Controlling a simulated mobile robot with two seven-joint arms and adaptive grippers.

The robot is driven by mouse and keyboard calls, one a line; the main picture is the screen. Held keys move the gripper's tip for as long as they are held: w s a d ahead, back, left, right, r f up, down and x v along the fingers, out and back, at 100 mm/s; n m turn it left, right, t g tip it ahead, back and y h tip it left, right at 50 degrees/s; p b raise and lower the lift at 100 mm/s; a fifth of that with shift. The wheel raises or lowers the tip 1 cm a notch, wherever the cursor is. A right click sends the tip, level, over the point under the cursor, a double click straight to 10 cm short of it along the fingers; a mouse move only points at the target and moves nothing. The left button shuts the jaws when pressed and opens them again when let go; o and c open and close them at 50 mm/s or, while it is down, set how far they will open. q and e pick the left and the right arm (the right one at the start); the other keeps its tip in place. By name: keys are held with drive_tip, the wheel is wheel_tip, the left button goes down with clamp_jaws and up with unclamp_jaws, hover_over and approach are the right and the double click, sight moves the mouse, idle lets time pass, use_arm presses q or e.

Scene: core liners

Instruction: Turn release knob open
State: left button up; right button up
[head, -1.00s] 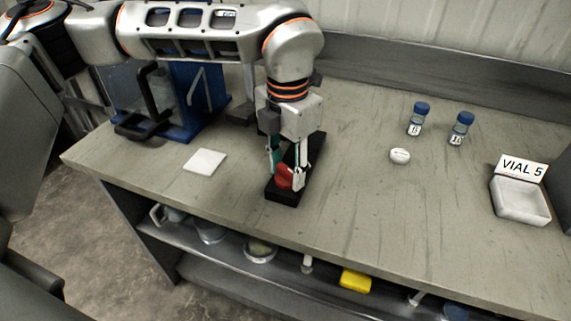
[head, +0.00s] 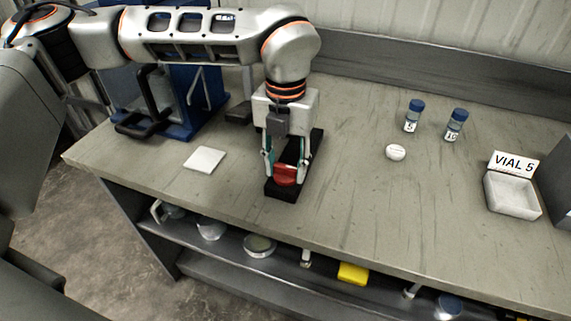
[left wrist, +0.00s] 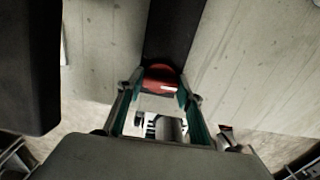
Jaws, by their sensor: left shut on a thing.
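The red release knob (head: 286,176) sits on the front end of a long black base (head: 281,194) on the bench. My left gripper (head: 286,172) points down over the base and is shut on the knob, one finger on each side. In the left wrist view the knob (left wrist: 161,78) shows between the fingertips of my left gripper (left wrist: 160,92). The black base (left wrist: 172,30) runs away behind it. The gripper hides part of the base. My right gripper is not in view.
A white square tile (head: 205,159) lies left of the base. A blue frame (head: 186,120) with a black handle stands at the back left. A white round piece (head: 396,152), two blue-capped vials (head: 414,116) and a white tray (head: 512,196) by a "VIAL 5" sign stand right. The bench between is clear.

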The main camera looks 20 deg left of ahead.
sight(286, 166)
use_arm(q)
drive_tip(key=shift+f, duration=0.15)
drive_tip(key=o, duration=1.1)
drive_tip(key=shift+c, duration=0.2)
drive_tip(key=shift+o, duration=0.3)
wheel_tip(286, 166, up, 12)
